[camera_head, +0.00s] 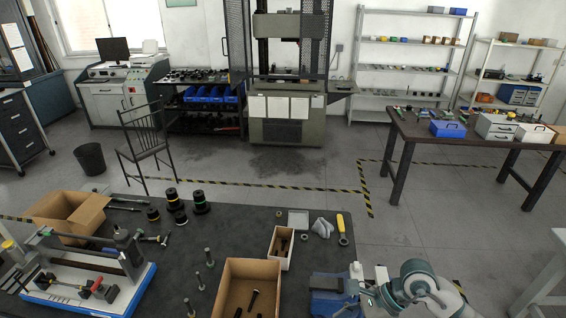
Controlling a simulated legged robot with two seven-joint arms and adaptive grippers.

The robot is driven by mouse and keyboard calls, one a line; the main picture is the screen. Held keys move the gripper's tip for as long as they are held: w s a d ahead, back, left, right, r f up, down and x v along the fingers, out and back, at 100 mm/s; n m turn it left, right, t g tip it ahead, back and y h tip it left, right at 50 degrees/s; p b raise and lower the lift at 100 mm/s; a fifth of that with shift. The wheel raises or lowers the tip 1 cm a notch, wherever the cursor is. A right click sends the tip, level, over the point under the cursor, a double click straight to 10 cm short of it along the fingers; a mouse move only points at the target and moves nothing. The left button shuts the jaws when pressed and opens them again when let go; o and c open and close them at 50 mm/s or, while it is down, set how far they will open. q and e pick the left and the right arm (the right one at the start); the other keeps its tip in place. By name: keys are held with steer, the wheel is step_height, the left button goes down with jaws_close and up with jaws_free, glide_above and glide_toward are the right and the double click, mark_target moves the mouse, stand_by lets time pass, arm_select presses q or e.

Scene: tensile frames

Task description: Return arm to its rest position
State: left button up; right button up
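My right arm comes in at the bottom right, with grey and teal rounded links beside the dark workbench's right edge. At its left end, pale metal parts that look like my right gripper (368,280) sit close to a blue vise-like block (328,284). I cannot tell whether they touch it, or whether the fingers are open or shut. My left arm and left gripper are not in view.
The dark workbench (245,238) holds an open cardboard box (249,268), a smaller box (281,247), a blue-based fixture (85,299), several bolts, black cylinders and a yellow-handled tool (343,230). A second table (470,150) stands at right.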

steer(key=s+a+r+m+g+y, duration=0.1)
steer(key=a+r+y, duration=0.15)
steer(key=a, duration=0.25)
steer(key=s+a+r+m+y, duration=0.1)
steer(key=a+y, duration=0.3)
steer(key=w+a+r+m+t+y, duration=0.1)
steer(key=w+r+m+t+y, duration=0.4)
steer(key=r+m+t+y, duration=0.65)
steer(key=w+d+f+m+t+h, duration=0.35)
steer(key=d+f+m+h, duration=0.35)
steer(key=f+m+h, duration=0.6)
steer(key=w+d+f+m+t+h, duration=0.4)
steer(key=d+f+m+h, duration=0.55)
steer(key=m, duration=0.75)
steer(key=s+f+m+g+h, duration=0.4)
steer(key=s+f+m+g, duration=0.25)
steer(key=s+f, duration=0.55)
steer(key=s+f+m+g, duration=0.2)
steer(key=s+f+g, duration=0.4)
steer(key=s+f, duration=0.45)
steer(key=s+f+g, duration=0.1)
steer(key=s+f, duration=0.1)
steer(key=f, duration=1)
steer(key=s+f+g, duration=0.1)
steer(key=s+f, duration=0.1)
steer(key=f, duration=1)
steer(key=s+d+f+g, duration=0.1)
steer(key=s+d+f, duration=0.2)
steer(key=s+f, duration=1.4)
steer(key=shift+s+n, duration=0.4)
